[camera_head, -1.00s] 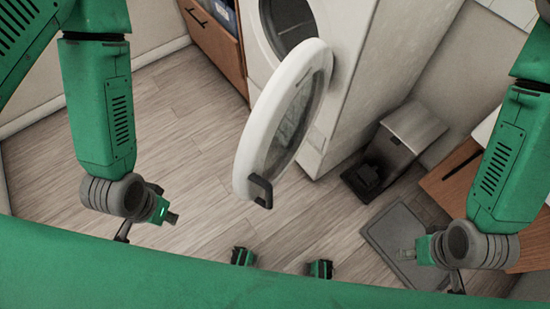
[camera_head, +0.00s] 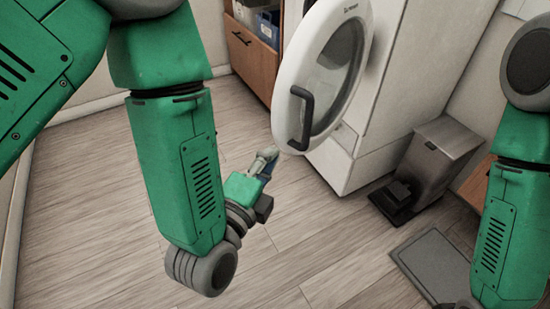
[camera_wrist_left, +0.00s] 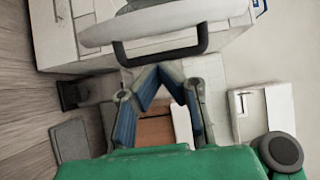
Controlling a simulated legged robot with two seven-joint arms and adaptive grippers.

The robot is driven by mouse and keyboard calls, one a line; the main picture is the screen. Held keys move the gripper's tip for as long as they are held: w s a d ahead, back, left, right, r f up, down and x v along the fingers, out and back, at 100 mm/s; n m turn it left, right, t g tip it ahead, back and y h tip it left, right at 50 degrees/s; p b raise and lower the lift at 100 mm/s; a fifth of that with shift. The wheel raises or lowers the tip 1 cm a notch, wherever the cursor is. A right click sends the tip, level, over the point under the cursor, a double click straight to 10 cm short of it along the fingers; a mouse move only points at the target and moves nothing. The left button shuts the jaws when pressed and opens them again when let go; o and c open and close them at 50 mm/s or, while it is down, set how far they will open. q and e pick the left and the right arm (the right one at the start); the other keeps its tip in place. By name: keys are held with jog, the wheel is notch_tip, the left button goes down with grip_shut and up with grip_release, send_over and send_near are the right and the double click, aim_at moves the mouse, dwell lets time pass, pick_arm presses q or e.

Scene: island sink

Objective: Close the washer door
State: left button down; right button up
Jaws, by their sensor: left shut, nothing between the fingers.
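The washer door (camera_head: 289,70) is a round white ring with dark glass and stands swung out from the white washer (camera_head: 413,75). Its dark handle (camera_head: 305,118) faces me at the lower left of the ring. My left gripper (camera_head: 268,158) is shut and empty, left of and below the handle in the head view. In the left wrist view the blue-padded fingers (camera_wrist_left: 158,72) are close to the handle (camera_wrist_left: 165,60) below the door rim (camera_wrist_left: 165,22). I cannot tell whether they touch. The right gripper is out of view; only my right arm shows.
A grey pedal bin (camera_head: 435,160) stands right of the washer, with a grey mat (camera_head: 435,262) in front of it. A wooden cabinet (camera_head: 252,55) with an open front holding items is on the left. The wooden floor is clear around my left arm.

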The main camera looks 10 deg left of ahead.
aim_at(294, 126)
pick_arm(q)
jog(key=x, duration=0.3)
jog(key=b+x, duration=0.1)
jog(key=x, duration=0.1)
jog(key=d+b+x, duration=0.1)
jog(key=x, duration=0.2)
jog(key=shift+w, duration=0.85)
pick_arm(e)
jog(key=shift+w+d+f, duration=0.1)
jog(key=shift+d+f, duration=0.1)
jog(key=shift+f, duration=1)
pick_arm(q)
jog(key=shift+d, duration=0.1)
